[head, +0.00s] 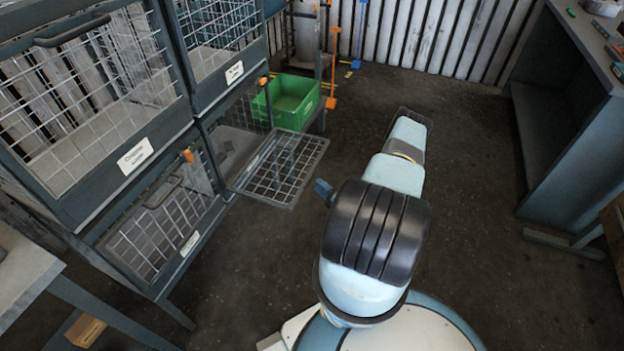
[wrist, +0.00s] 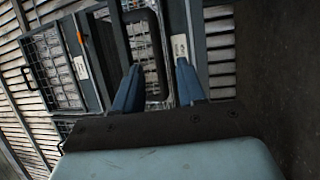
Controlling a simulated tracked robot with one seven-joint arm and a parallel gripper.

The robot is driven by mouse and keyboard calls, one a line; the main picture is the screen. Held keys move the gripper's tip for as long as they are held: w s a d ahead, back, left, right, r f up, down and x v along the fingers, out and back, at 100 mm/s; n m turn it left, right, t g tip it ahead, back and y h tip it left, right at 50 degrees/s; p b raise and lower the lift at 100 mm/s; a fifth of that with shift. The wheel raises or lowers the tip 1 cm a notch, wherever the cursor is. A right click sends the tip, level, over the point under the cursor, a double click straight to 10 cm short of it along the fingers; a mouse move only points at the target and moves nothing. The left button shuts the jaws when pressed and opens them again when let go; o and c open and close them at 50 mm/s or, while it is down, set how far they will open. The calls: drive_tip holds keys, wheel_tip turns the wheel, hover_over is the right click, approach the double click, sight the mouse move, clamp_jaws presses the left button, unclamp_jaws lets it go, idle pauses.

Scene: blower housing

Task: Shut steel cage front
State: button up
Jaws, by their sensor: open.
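The steel cage front (head: 288,178) is a wire-mesh panel in a grey frame. In the head view it is folded down, sticking out from the lower right cage of the stack at left. In the wrist view my gripper (wrist: 157,72) has its two blue fingers apart. A dark loop handle (wrist: 153,20) shows between and beyond them, on a framed mesh panel. I cannot tell whether the fingers reach around the handle or touch it. In the head view my arm hides most of the gripper.
The closed lower left cage front (head: 163,222) has an orange latch (head: 187,156). Larger cages stand above. A workbench (head: 570,120) stands at right. The dark floor between is clear.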

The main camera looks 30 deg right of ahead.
sight(311, 179)
drive_tip(key=shift+x, duration=3.1)
drive_tip(key=shift+c, duration=0.2)
clamp_jaws()
